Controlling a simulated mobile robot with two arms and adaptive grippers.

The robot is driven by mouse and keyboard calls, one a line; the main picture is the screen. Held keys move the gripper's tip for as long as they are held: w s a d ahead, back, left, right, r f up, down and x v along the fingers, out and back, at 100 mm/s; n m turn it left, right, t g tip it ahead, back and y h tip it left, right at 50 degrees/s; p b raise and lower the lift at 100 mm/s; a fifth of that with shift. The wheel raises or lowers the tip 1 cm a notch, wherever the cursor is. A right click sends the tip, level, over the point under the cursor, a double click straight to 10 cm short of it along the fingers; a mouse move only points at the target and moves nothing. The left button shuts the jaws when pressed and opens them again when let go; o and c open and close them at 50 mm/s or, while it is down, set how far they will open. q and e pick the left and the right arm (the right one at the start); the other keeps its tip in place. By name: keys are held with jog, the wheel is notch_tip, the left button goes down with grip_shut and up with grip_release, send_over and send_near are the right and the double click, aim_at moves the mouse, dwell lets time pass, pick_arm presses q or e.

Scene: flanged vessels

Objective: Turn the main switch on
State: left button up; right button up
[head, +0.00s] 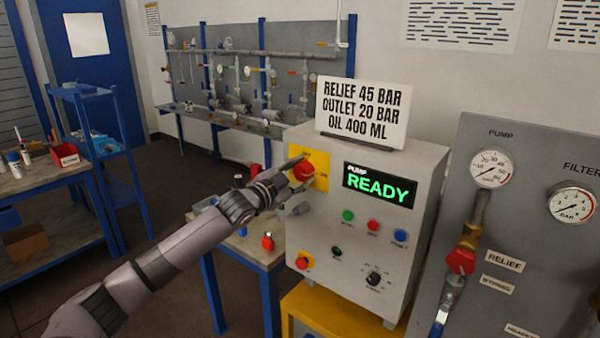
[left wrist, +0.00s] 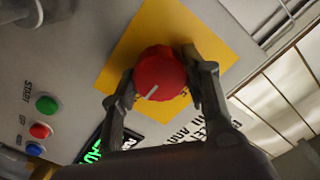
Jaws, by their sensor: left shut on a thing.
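The main switch (head: 304,171) is a red rotary knob on a yellow plate (head: 321,182) at the upper left of the grey control box. My left gripper (head: 299,183) is at the knob, with its fingers on either side of it. In the left wrist view the red knob (left wrist: 160,76) with a white pointer line sits between the two fingers (left wrist: 158,88), which are shut on it. The box's display (head: 379,186) reads "PUMP READY" in lit letters. My right gripper is not in view.
Green, red and blue buttons (head: 373,225) sit below the display, with a red emergency knob (head: 303,261) at lower left. A sign (head: 363,112) stands on the box. A gauge panel (head: 530,200) is at right, and a small blue-legged table (head: 255,245) is under my left arm.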

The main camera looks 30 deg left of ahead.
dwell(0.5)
pick_arm(q)
jog(key=o, duration=1.2)
jog(key=shift+c, duration=0.2)
jog(key=shift+s+f, duration=0.1)
jog(key=shift+s, duration=0.55)
jog(key=s, duration=1)
jog(key=shift+s+a, duration=0.4)
jog(key=shift+a, duration=0.05)
